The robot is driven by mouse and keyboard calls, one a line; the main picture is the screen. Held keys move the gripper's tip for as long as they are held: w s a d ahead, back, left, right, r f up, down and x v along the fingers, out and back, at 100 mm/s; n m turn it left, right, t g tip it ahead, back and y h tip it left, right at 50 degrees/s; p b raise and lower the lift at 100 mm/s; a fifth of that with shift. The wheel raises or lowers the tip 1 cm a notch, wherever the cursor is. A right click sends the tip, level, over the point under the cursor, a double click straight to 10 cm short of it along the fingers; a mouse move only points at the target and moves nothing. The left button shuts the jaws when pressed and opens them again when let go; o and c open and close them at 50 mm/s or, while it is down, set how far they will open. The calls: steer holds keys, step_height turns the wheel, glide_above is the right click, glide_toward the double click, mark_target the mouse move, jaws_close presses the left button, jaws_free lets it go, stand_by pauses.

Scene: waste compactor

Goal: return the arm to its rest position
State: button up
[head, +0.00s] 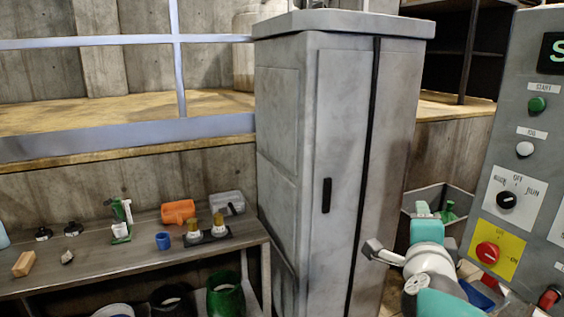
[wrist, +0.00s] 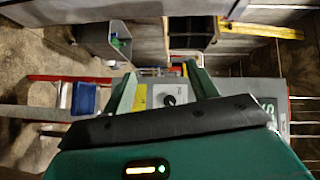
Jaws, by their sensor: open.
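My gripper (wrist: 163,82) shows in the wrist view with its two green fingers spread apart and nothing between them. Beyond the gap is part of the grey control panel, with a black selector knob (wrist: 169,100) on a white plate. In the head view my white and teal arm (head: 430,262) is at the lower right, between the grey cabinet (head: 340,150) and the control panel (head: 522,130). It overlaps the cabinet's right edge in the picture; I cannot tell how near it is. The fingertips are not clear in the head view.
The panel carries a green START button (head: 538,104), a selector (head: 507,200) and a red switch on a yellow plate (head: 488,252). A workbench (head: 110,268) at left holds an orange part (head: 178,211), a blue cup (head: 163,241) and other small items. A grey bin (wrist: 103,40) stands beyond.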

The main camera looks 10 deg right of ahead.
steer(key=w+a+f+n+y, duration=0.1)
steer(key=a+f+n+y, duration=0.15)
steer(key=a+n, duration=0.25)
steer(key=w+a+f+n+y, duration=0.1)
steer(key=w+a+n+y, duration=0.1)
steer(key=a+n+y, duration=0.3)
steer(key=s+a+f+n+g+y, duration=0.2)
steer(key=s+a+f+n+g, duration=0.6)
steer(key=s+a+f+n, duration=0.2)
steer(key=s+a+n, duration=0.1)
steer(key=a+n, duration=0.1)
steer(key=n, duration=0.1)
steer(key=shift+s+f, duration=0.3)
steer(key=shift+y, duration=0.25)
jaws_close()
